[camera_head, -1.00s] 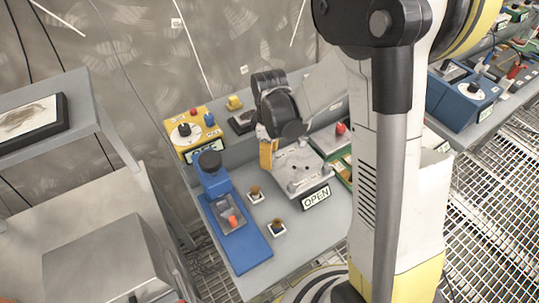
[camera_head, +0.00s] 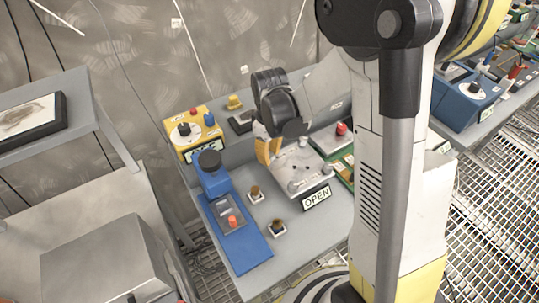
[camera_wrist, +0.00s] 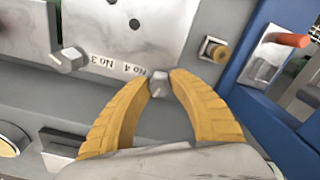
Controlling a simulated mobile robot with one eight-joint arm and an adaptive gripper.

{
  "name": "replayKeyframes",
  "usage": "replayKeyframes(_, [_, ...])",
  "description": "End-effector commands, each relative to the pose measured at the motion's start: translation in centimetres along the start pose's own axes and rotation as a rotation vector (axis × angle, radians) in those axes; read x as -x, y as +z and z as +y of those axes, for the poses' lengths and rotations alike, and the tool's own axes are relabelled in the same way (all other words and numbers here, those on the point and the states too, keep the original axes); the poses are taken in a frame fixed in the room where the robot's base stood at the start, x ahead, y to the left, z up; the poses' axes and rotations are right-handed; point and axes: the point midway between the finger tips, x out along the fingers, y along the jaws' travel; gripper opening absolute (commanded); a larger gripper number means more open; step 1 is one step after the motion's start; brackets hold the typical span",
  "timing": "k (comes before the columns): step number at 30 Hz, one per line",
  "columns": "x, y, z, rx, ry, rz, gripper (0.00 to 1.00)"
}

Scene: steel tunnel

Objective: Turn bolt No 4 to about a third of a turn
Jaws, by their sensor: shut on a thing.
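Bolt No 4 (camera_wrist: 158,84) is a grey hexagonal head at the edge of a pale metal plate (camera_wrist: 140,45). The label "No 4" beside it appears upside down in the wrist view. My gripper (camera_wrist: 160,80) is shut on this bolt, with one yellow fingertip on each side of the head. Bolt No 3 (camera_wrist: 70,60) stands apart to the left in that view, by its own label. In the head view, the plate (camera_head: 298,168) lies below my gripper (camera_head: 266,160), and my wrist hides the bolt there.
An "OPEN" sign (camera_head: 316,197) stands at the plate's front. A blue device (camera_head: 238,238) with an orange-red switch and two small square-based knobs (camera_head: 278,229) sit to the left and front. A yellow box (camera_head: 192,130) with a dial stands behind at the left.

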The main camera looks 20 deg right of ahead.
Motion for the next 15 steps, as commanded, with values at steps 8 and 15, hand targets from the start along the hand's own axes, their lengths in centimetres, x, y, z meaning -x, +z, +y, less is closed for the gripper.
replayKeyframes(8, [-0.07,0.05,-0.03,-0.261,0.000,-0.001,0.00])
replayKeyframes(15, [-0.05,0.06,-0.06,-0.489,0.000,-0.002,0.00])
